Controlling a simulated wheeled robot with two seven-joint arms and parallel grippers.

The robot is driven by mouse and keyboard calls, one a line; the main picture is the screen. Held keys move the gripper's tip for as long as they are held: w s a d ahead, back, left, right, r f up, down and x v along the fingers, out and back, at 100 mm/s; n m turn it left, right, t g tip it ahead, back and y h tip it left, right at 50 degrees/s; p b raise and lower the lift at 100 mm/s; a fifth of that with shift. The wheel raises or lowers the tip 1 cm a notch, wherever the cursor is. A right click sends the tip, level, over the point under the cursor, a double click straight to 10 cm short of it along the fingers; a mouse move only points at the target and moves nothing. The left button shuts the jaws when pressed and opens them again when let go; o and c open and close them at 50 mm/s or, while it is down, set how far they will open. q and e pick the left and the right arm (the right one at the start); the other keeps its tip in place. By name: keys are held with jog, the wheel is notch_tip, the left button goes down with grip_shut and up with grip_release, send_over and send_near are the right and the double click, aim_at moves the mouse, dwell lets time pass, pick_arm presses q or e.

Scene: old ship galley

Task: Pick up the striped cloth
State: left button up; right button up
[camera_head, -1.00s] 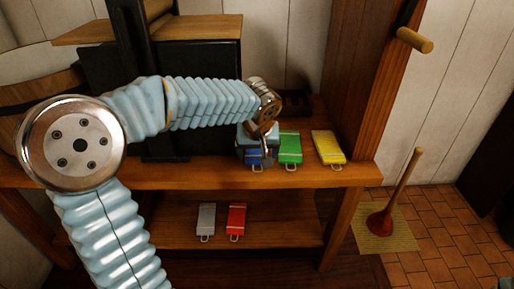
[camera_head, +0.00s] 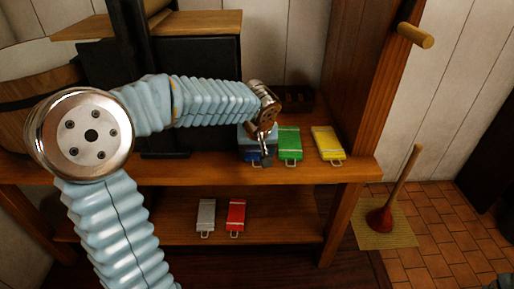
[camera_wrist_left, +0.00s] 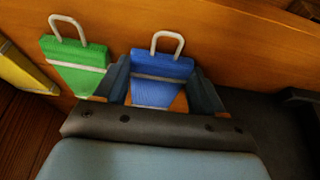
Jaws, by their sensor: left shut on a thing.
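A blue cloth (camera_head: 255,160) with a pale stripe and a light loop lies near the front edge of the upper shelf, partly hidden by my left gripper (camera_head: 258,152). In the left wrist view, the blue cloth (camera_wrist_left: 160,92) is between the two fingers, its loop pointing away from the palm. My left gripper is shut on it. A green cloth (camera_head: 290,143) and a yellow cloth (camera_head: 327,143), each with a pale stripe, lie to its right. A grey cloth (camera_head: 206,214) and a red cloth (camera_head: 236,213) lie on the lower shelf.
The green cloth is close beside my left gripper. A wooden post (camera_head: 372,90) bounds the shelf (camera_head: 200,177) on the right. A dark box (camera_head: 198,75) and a dark rack (camera_head: 300,100) stand behind. A plunger (camera_head: 382,217) stands on a mat on the floor.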

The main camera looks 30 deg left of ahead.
pick_arm(q)
notch_tip(320, 180, up, 4)
jog(key=shift+s+d+f, duration=0.15)
jog(key=shift+f, duration=0.05)
jog(key=s+d+b, duration=0.1)
jog(key=s+d, duration=0.3)
jog(key=s, duration=0.3)
jog(key=s+d, duration=0.5)
jog(key=s, duration=0.3)
jog(key=shift+b, duration=0.35)
jog(key=shift+d+f, duration=0.1)
